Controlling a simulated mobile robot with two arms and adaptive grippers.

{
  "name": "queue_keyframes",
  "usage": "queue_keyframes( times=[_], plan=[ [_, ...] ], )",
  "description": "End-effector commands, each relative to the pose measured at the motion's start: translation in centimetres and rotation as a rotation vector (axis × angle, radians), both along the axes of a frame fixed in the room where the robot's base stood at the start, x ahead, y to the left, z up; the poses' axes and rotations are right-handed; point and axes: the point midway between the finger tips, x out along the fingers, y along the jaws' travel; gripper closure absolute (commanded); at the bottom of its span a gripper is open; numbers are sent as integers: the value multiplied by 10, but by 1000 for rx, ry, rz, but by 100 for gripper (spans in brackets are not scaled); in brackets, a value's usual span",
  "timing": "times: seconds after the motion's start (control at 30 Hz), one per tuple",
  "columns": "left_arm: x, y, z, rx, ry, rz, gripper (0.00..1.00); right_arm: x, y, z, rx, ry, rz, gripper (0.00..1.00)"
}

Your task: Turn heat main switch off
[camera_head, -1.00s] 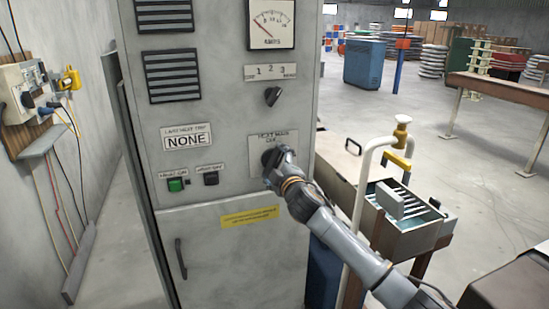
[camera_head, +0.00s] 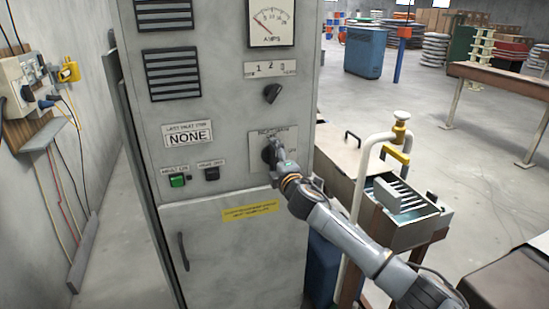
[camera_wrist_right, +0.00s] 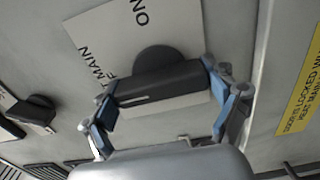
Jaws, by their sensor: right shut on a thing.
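The heat main switch is a black rotary knob on a pale label plate on the grey cabinet front; the knob (camera_head: 267,154) is partly hidden by my right gripper (camera_head: 273,153) in the head view. In the right wrist view the knob's bar (camera_wrist_right: 158,84) lies between the blue-padded fingers of my right gripper (camera_wrist_right: 160,92), which is shut on it. The plate (camera_wrist_right: 172,25) shows "ON" and part of "MAIN" there. The knob's exact pointing direction is hard to tell. My left gripper is not in view.
Above the switch are a smaller selector knob (camera_head: 272,93) and an amps gauge (camera_head: 271,22). A green button (camera_head: 177,181) and a black button (camera_head: 211,174) sit to the left. A yellow warning label (camera_head: 249,210) is below. A metal box (camera_head: 402,228) with pipes stands right of the cabinet.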

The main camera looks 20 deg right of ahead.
Motion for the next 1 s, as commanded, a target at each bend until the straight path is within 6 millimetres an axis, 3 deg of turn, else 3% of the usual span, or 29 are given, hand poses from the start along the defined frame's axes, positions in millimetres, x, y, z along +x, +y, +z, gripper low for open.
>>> queue_keyframes(
  times=[0.27,0.3,0.37,0.77,1.0],
  plan=[
    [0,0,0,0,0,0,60,0,0,-1,-9,1,0,45],
    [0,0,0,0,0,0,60,0,0,-1,-9,1,0,12],
    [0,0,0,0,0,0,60,0,0,-1,-9,1,0,0],
    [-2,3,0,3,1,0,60,-1,0,-1,-4,0,0,0],
    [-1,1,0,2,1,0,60,-25,-1,-1,-4,1,1,0]
  ],
)
